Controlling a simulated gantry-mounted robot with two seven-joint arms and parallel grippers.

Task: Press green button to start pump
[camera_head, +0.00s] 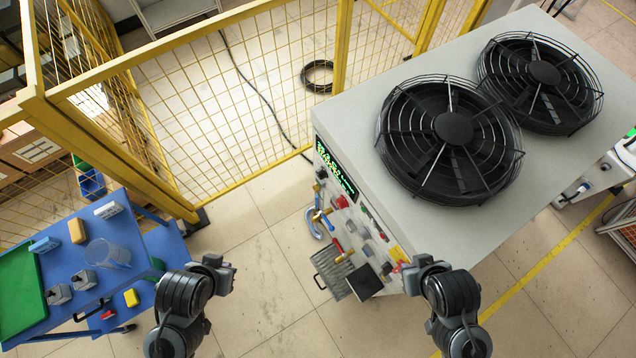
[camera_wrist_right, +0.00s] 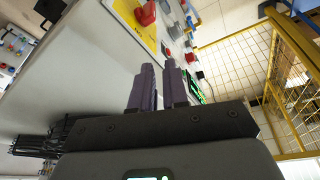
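The induction heater's control panel (camera_head: 350,205) is on the side of the large grey cabinet, with a lit green display (camera_head: 335,165) and several knobs and buttons. I cannot pick out a green button for certain in either view. My right gripper (camera_head: 420,268) is by the panel's near corner. In the right wrist view its two dark purple fingers (camera_wrist_right: 158,80) are close together, nothing visible between them, pointing at the panel. A red knob (camera_wrist_right: 146,14) on a yellow plate and a red button (camera_wrist_right: 166,50) lie beyond the fingertips. My left gripper (camera_head: 215,265) is over the floor, away from the panel.
Two black fans (camera_head: 455,128) sit on the cabinet (camera_head: 430,235). A grey ribbed tray (camera_head: 330,275) projects below the panel. A yellow mesh fence (camera_head: 220,110) stands behind. A blue table (camera_head: 85,315) with small objects is at the left; open floor lies between.

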